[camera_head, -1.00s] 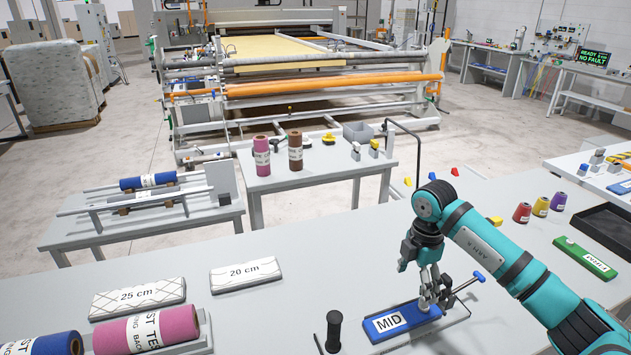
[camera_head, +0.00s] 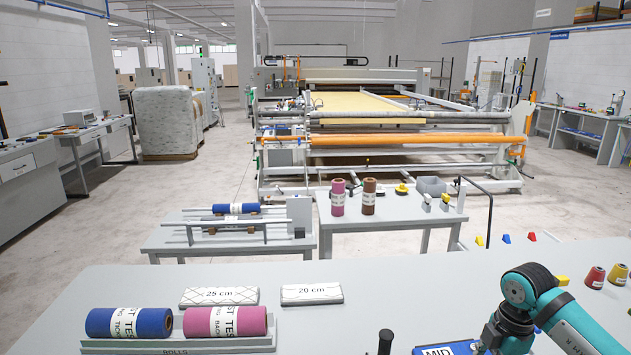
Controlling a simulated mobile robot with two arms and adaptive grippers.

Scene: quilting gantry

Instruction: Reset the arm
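My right arm, teal and dark grey, comes in at the lower right over the grey table (camera_head: 345,262). Its gripper is below the bottom edge of the view, so its fingers are hidden. The blue block marked MID (camera_head: 445,349) shows only in part at the bottom edge, just left of the arm. A black upright post (camera_head: 385,343) stands left of the block. My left arm and gripper are not in view.
On the table are a blue roll (camera_head: 128,322) and a pink roll (camera_head: 225,321) in a rack, and pads marked 25 cm (camera_head: 219,296) and 20 cm (camera_head: 311,293). The quilting gantry (camera_head: 400,140) stands beyond.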

